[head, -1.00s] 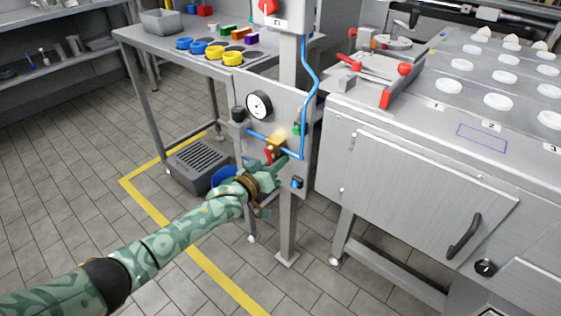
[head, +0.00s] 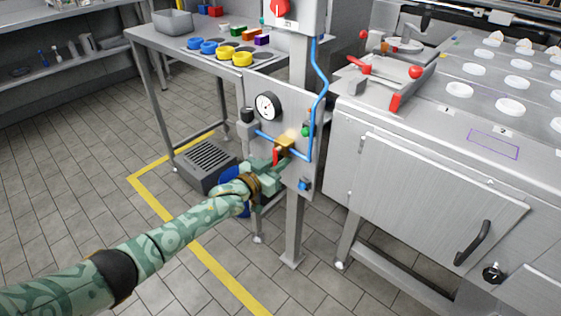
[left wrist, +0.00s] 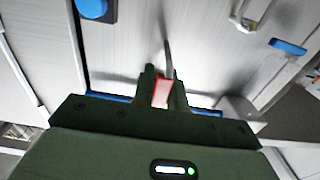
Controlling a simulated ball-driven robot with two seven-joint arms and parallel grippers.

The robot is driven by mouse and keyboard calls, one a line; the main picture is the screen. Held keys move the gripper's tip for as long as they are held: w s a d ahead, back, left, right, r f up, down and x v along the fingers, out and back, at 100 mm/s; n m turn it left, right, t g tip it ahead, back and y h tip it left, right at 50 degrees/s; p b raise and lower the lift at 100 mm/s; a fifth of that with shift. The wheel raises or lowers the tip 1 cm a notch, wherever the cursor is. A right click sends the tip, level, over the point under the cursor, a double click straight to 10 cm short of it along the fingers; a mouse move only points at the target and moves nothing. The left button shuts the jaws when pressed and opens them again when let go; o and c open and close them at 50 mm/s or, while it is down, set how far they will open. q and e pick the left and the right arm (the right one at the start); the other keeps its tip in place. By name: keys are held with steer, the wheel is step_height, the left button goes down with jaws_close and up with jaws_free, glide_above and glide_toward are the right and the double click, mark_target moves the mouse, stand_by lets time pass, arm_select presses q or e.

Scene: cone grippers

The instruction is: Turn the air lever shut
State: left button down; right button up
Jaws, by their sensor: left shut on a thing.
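The air lever (head: 276,156) is a small red handle hanging down from a brass valve (head: 286,143) on the blue air line of a grey panel. My left gripper (head: 272,165) is at the lever, just below the valve. In the left wrist view the red lever (left wrist: 161,93) sits between the two dark fingers of the left gripper (left wrist: 162,90), which are shut on it. The gripper hides part of the lever in the head view. My right gripper is not in view.
A pressure gauge (head: 268,106) sits above left of the valve, and a blue hose (head: 320,90) runs up beside it. A steel cabinet (head: 420,185) stands close on the right. The tiled floor in front is clear, with a yellow line (head: 215,270).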

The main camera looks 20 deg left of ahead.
mark_target(274, 163)
arm_select(q)
steer(key=shift+f, duration=0.2)
steer(key=c, duration=1.5)
jaws_free()
steer(key=shift+o, duration=0.5)
steer(key=shift+a+r, duration=0.1)
steer(key=shift+s, duration=0.1)
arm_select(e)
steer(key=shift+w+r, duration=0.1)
